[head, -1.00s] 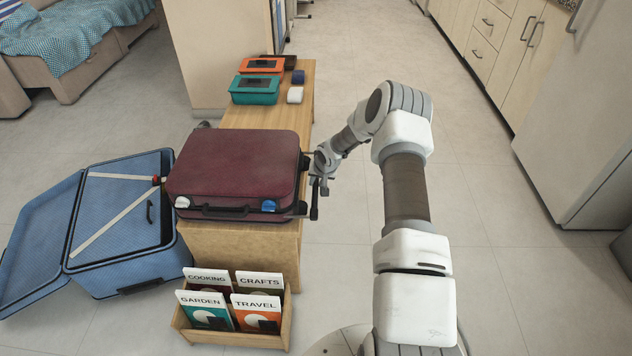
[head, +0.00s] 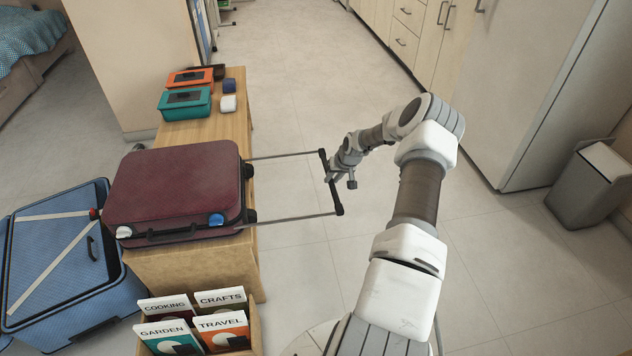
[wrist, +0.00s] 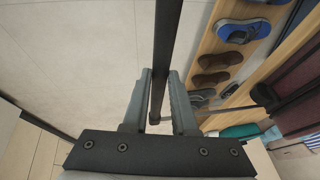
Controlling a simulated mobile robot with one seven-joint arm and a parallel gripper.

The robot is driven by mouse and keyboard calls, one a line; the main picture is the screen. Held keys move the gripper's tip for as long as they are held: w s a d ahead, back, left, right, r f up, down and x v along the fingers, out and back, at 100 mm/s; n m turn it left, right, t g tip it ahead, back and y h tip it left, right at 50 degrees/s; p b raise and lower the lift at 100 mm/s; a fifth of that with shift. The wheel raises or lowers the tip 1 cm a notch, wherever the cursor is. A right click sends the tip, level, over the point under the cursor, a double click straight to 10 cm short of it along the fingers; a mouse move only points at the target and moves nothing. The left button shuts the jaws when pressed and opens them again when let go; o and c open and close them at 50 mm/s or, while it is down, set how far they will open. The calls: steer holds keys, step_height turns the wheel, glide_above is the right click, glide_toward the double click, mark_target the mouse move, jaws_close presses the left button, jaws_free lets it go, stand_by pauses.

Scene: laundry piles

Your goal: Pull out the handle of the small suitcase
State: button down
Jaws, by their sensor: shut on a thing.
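In the wrist view, the dark bar (wrist: 166,50) runs between the two fingers of my gripper (wrist: 160,88). A sliver of the maroon suitcase shows at the right of the wrist view.
The wooden bench (head: 190,262) bears a teal box (head: 184,104) and an orange box (head: 190,77) behind the suitcase. An open blue suitcase (head: 62,255) lies on the floor at left. Several books stand in front. Shoes (wrist: 240,30) show under the bench. Floor right of the bench is clear.

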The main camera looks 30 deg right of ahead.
steer(key=shift+s+d, duration=0.15)
steer(key=shift+d, duration=0.3)
steer(key=c, duration=0.7)
jaws_free()
steer(key=shift+d, duration=0.1)
steer(key=p+v, duration=0.5)
steer(key=v, duration=1.2)
steer(key=shift+s+r, duration=0.15)
steer(key=shift+r, duration=0.05)
